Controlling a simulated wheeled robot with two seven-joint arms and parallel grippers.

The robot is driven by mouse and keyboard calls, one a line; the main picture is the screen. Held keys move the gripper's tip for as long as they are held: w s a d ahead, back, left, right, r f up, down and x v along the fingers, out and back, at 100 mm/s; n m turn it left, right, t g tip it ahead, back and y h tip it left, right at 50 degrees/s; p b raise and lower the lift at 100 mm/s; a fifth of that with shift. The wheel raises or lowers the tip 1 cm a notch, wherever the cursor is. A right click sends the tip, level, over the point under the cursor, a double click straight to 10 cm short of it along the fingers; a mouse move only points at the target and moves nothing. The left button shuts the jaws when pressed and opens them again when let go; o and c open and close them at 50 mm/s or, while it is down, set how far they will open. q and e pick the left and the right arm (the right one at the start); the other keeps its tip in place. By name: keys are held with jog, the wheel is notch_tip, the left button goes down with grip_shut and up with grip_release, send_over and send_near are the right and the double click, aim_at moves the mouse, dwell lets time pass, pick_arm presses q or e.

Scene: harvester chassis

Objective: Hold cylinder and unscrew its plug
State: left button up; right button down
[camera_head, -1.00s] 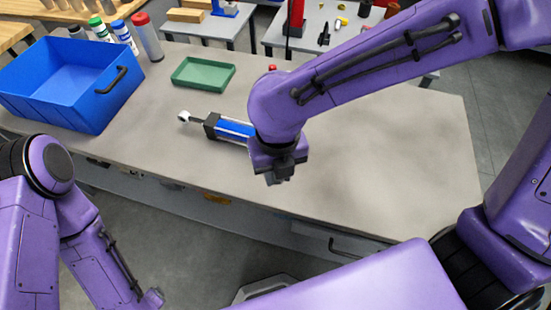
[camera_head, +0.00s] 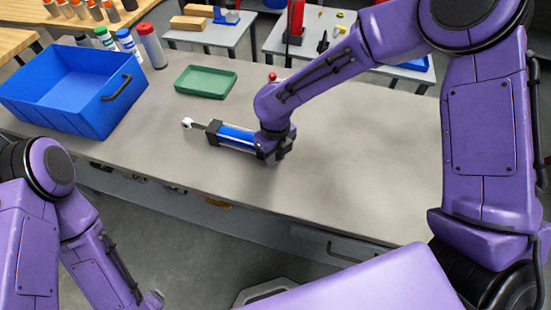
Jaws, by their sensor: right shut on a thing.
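The cylinder (camera_head: 237,136) lies on its side on the grey workbench. It has a blue barrel with silver rods, black end blocks and a light rod eye at its left end. My right gripper (camera_head: 274,153) is down at the cylinder's right end and is shut on it. My wrist and fingers hide most of that end, and I cannot make out the plug there. My left arm hangs at the lower left, off the bench, and its gripper does not show.
A blue bin (camera_head: 72,87) stands at the bench's left. A shallow green tray (camera_head: 205,82) lies behind the cylinder. Several capped bottles stand beyond the bin. A small red thing (camera_head: 272,76) shows behind my right arm. The workbench (camera_head: 370,165) is clear on the right.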

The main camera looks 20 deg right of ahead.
jog(key=shift+s+f, duration=0.1)
jog(key=shift+f, duration=1.25)
jog(key=c, duration=0.9)
grip_release()
jog(key=shift+f, duration=0.1)
notch_tip(320, 180, up, 12)
jog(key=shift+r, duration=0.15)
